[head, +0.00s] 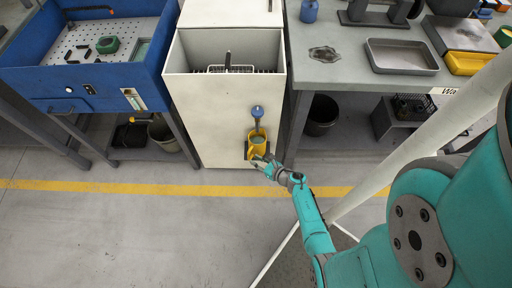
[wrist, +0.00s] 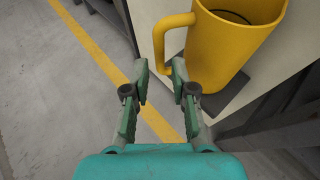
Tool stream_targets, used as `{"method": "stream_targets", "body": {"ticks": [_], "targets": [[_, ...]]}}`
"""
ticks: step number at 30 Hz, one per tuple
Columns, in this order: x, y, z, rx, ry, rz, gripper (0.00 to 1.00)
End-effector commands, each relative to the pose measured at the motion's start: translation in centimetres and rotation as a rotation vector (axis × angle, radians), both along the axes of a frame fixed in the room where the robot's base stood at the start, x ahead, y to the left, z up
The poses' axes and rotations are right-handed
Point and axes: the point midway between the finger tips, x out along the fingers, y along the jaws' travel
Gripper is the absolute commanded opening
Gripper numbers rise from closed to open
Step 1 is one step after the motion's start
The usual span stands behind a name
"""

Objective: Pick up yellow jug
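The yellow jug (head: 258,143) is at the front of the white cabinet, below a blue round fitting. In the wrist view the jug (wrist: 228,48) is large at the upper right, with its handle (wrist: 163,42) toward the left. It appears to rest on a small dark plate (wrist: 222,97). My gripper (wrist: 160,72) is open and empty, its two fingertips apart, just short of the handle in the picture. In the head view my gripper (head: 268,165) is close to the jug's lower right side and partly overlaps it, so contact cannot be told.
The white cabinet (head: 210,130) stands between a blue wash bench (head: 75,82) and a grey workbench (head: 345,75) with a metal tray (head: 402,57). A yellow floor line (head: 120,188) runs before them. The floor in front is clear.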

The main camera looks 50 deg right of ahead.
Motion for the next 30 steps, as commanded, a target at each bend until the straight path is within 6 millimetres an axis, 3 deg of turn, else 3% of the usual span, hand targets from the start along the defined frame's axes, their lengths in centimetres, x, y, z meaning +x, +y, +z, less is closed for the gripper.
{"method": "stream_targets", "body": {"ticks": [15, 24, 27, 30], "targets": [[4.9, -0.2, -1.7, 0.001, 0.000, 0.001, 0.25], [5.2, -0.2, -1.9, 0.001, 0.000, -0.002, 0.25], [5.2, -0.2, -1.8, 0.002, 0.000, -0.001, 0.03], [5.2, -0.2, -1.8, 0.002, 0.000, -0.001, 0.00]]}}
